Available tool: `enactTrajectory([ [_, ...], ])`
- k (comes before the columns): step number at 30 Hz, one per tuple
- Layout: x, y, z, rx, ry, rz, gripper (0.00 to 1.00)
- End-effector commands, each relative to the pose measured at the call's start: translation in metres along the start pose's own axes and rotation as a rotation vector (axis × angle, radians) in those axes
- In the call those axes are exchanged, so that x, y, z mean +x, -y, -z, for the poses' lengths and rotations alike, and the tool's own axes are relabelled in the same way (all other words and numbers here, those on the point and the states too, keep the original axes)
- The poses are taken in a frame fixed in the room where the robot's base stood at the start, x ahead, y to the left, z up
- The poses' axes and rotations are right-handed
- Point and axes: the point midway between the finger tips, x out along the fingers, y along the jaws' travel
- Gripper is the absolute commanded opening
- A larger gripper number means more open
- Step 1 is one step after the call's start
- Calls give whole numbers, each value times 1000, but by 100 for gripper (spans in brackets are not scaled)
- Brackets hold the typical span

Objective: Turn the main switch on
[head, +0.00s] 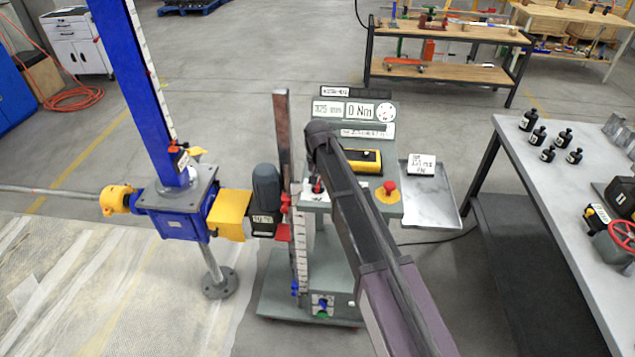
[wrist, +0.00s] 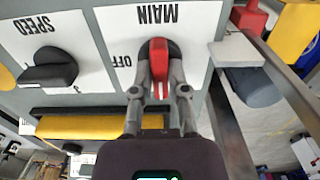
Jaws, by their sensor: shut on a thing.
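The main switch (wrist: 159,60) has a red handle on a dark round base, under an upside-down MAIN label in the wrist view. The handle lies upright in that picture, and the word OFF stands to its left. No ON word is visible. My gripper (wrist: 160,84) is shut on the red handle, with one finger on each side. In the head view my arm crosses the control panel (head: 392,207) and largely hides the switch and the fingers.
A black SPEED knob (wrist: 48,68) sits beside the switch. A red button on a yellow base (head: 388,190) and a yellow device (head: 362,160) are on the console. The motor (head: 266,188) and blue jack (head: 182,210) stand left. A workbench (head: 560,190) stands right.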

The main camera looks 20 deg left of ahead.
Motion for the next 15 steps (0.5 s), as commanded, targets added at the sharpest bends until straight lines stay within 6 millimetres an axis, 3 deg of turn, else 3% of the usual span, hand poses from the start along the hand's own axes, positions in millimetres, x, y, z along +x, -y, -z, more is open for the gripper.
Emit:
enactTrajectory([
  [12, 1, 0, -2, -11, 4, -1, 0],
  [13, 1, 0, -2, -11, 4, -1, 26],
  [15, 1, 0, -2, -10, 4, -1, 47],
])
